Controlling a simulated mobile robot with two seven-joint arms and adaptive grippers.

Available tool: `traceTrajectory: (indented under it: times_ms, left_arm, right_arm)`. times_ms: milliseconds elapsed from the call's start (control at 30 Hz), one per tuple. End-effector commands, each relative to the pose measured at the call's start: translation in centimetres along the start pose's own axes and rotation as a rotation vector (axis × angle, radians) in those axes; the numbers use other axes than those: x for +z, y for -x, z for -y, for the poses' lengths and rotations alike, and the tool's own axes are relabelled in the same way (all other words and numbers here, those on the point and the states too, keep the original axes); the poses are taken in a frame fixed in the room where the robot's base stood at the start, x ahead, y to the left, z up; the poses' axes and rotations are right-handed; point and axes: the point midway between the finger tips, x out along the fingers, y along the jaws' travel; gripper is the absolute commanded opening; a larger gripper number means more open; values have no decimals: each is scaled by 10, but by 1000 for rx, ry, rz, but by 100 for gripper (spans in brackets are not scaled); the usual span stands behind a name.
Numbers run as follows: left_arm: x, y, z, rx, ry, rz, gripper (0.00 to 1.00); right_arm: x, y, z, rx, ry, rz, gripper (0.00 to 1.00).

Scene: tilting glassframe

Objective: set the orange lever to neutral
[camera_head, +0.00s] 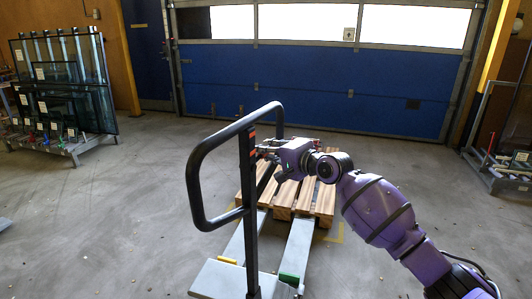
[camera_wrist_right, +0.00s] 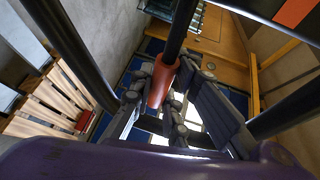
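The orange lever (camera_wrist_right: 163,85) shows in the right wrist view as an orange grip on a black rod. It lies between the two fingers of my right gripper (camera_wrist_right: 168,72). The fingers are close on both sides of it; I cannot tell whether both touch it. In the head view my right gripper (camera_head: 265,149) is at the black handle (camera_head: 196,186) of a pallet jack, just right of its upright bar. The lever is not clear in that view, and its setting cannot be read. My left gripper is not in view.
The pallet jack's grey forks (camera_head: 297,245) reach toward a wooden pallet (camera_head: 325,203). A rack of glass panes (camera_head: 62,85) stands at the left and another rack (camera_head: 498,165) at the right. A blue door (camera_head: 300,85) closes the back. Open floor lies around the jack.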

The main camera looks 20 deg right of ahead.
Motion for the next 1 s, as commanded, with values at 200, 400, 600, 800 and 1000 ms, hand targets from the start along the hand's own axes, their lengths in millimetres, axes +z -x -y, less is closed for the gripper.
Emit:
traceTrajectory:
  times_ms: [200, 400, 600, 800, 1000]
  left_arm:
    - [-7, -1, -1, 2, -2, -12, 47]
    - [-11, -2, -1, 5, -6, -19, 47]
    - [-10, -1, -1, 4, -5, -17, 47]
    - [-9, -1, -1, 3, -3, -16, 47]
    - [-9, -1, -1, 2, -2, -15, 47]
  right_arm:
    - [0, 0, 1, -1, 0, 0, 34]
    - [0, 0, 1, 0, 0, 0, 34]
    - [0, 18, -1, 2, 0, 0, 34]
    - [0, 61, -1, 2, 1, 0, 34]
    - [0, 99, 0, 1, 1, 0, 34]
